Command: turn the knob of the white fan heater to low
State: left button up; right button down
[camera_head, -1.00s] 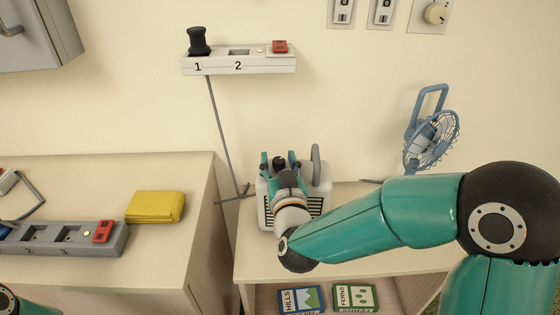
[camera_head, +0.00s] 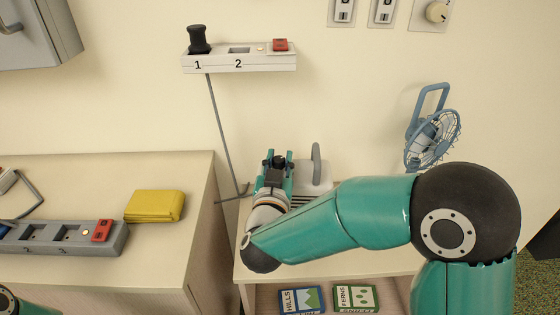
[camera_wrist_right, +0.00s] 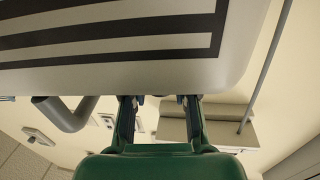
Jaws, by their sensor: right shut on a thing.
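The white fan heater (camera_head: 322,178) stands on the low shelf unit against the wall, partly hidden by my right arm. Its grey handle (camera_head: 316,160) rises at the right. My right gripper (camera_head: 276,158) is at the heater's top left, its teal fingers shut on the dark knob. The fingers and wrist hide most of the knob, so I cannot read its setting. In the right wrist view, the heater's pale body with its dark grille (camera_wrist_right: 110,42) fills the top, and the gripper's fingers (camera_wrist_right: 160,102) reach past its edge. My left gripper is not in view.
A blue desk fan (camera_head: 432,140) stands at the right of the same unit (camera_head: 385,262). Two boxes lie below. On the left counter are a yellow cloth (camera_head: 154,205) and a grey socket strip (camera_head: 65,238). A wall strip (camera_head: 240,63) hangs above.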

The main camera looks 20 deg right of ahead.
jog(key=c, duration=0.9)
grip_release()
jog(key=shift+o, duration=0.2)
jog(key=v, duration=1.2)
